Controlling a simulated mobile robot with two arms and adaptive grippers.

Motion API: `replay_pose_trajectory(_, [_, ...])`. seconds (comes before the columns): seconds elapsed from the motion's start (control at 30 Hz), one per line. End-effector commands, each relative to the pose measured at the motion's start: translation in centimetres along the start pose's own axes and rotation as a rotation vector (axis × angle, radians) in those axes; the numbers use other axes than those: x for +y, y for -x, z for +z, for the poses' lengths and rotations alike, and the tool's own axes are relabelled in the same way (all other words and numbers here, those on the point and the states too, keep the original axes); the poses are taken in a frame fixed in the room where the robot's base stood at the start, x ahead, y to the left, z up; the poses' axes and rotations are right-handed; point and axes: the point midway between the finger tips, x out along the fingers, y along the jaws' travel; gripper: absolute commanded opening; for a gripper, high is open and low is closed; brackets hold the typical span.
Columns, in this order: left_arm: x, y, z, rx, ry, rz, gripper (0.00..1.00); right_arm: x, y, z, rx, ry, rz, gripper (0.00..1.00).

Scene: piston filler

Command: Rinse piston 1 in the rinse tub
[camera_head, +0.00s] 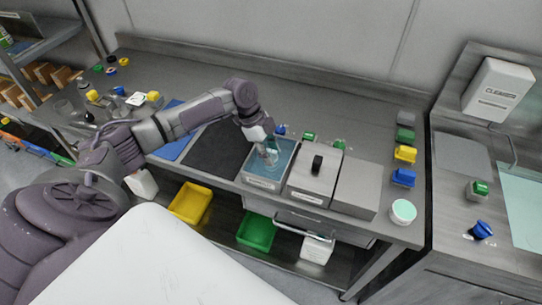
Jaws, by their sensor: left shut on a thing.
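The tub with blue liquid (257,181) stands near the front of the metal bench, left of a lidded grey box. I take it to be the rinse tub. My left arm reaches in from the left, and its gripper (268,154) points down over the tub, with its fingertips low inside the rim. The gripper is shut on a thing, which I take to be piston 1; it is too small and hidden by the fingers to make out. I cannot tell how deep it is in the liquid. My right gripper is not in view.
The lidded box (313,176) with a black handle and a plain grey box (357,188) stand right of the tub. A dark mat (214,150) and a blue mat (172,149) lie left. Coloured blocks and a round green-topped container (403,211) are at the right end.

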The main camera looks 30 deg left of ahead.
Motion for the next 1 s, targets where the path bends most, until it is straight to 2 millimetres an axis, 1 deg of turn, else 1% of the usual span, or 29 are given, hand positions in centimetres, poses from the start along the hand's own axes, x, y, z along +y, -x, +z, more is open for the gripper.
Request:
replay_pose_trajectory(0.2, [0.8,0.3,-0.1,0.001,0.0,-0.001,0.0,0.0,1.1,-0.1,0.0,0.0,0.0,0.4])
replay_pose_trajectory(0.37, [1.0,0.1,0.0,0.001,0.0,-0.002,0.0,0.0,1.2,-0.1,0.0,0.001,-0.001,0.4])
replay_pose_trajectory(0.83, [-1.1,0.0,0.0,0.001,0.0,-0.003,0.0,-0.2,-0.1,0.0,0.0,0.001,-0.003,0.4])
replay_pose_trajectory(1.0, [-1.4,0.1,0.0,0.001,0.0,-0.002,0.0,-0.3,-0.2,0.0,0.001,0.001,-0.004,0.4])
